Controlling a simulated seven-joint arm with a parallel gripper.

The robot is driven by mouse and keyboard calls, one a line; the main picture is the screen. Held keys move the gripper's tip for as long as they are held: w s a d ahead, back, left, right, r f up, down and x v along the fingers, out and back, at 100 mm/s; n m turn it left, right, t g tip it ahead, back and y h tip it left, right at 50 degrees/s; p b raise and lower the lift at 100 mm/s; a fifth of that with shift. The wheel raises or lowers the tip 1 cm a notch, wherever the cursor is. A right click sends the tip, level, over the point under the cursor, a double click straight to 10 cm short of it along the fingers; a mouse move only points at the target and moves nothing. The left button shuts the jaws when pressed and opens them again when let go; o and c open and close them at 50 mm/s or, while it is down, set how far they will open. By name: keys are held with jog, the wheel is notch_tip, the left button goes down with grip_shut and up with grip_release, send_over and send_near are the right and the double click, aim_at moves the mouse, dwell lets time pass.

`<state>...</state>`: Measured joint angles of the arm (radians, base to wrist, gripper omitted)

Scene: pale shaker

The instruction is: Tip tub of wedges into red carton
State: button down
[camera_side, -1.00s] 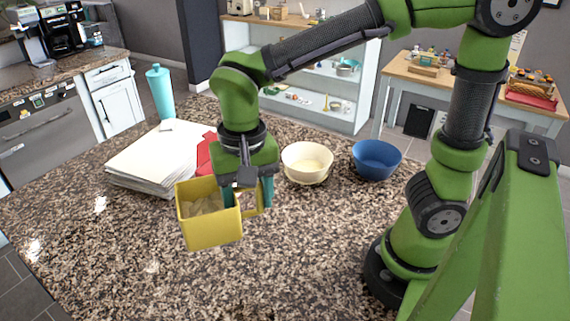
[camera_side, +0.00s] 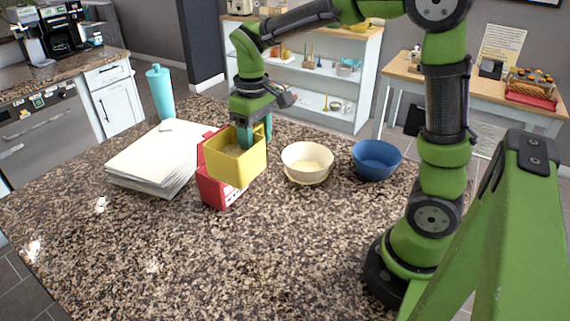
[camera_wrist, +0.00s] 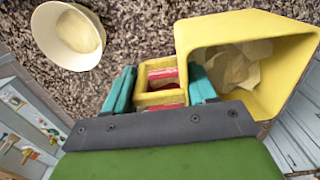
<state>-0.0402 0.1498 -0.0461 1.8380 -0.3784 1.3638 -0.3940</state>
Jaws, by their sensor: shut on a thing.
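My gripper (camera_side: 254,136) is shut on the handle of the yellow tub (camera_side: 238,168). In the wrist view my gripper's teal fingers (camera_wrist: 160,90) sit on either side of the square yellow handle. The tub (camera_wrist: 300,62) looks roughly upright in the side view, with pale wedges (camera_wrist: 236,64) inside. Bits of red show through the handle in the wrist view. I cannot tell whether tub and carton touch.
A cream bowl (camera_side: 307,160) with pale contents stands right of the tub, and a blue bowl (camera_side: 377,158) further right. A stack of white paper (camera_side: 150,160) and a teal bottle (camera_side: 160,95) are at the left. The front of the granite counter (camera_side: 200,260) is clear.

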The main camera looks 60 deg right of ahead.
dwell(0.3)
jog(key=w+d+r+n, duration=0.1)
jog(key=w+r+n, duration=0.1)
jog(key=w, duration=0.6)
jog(key=w+d+r+n, duration=0.2)
jog(key=w+n, duration=0.2)
jog(key=w, duration=0.4)
jog(key=shift+w+r, duration=0.25)
jog(key=shift+d, duration=0.1)
notch_tip(320, 180, down, 2)
jog(key=shift+w+f+t+y, duration=0.1)
jog(key=shift+w+t+y, duration=0.05)
jog(key=shift+t+y, duration=0.7)
jog(key=shift+t, duration=0.25)
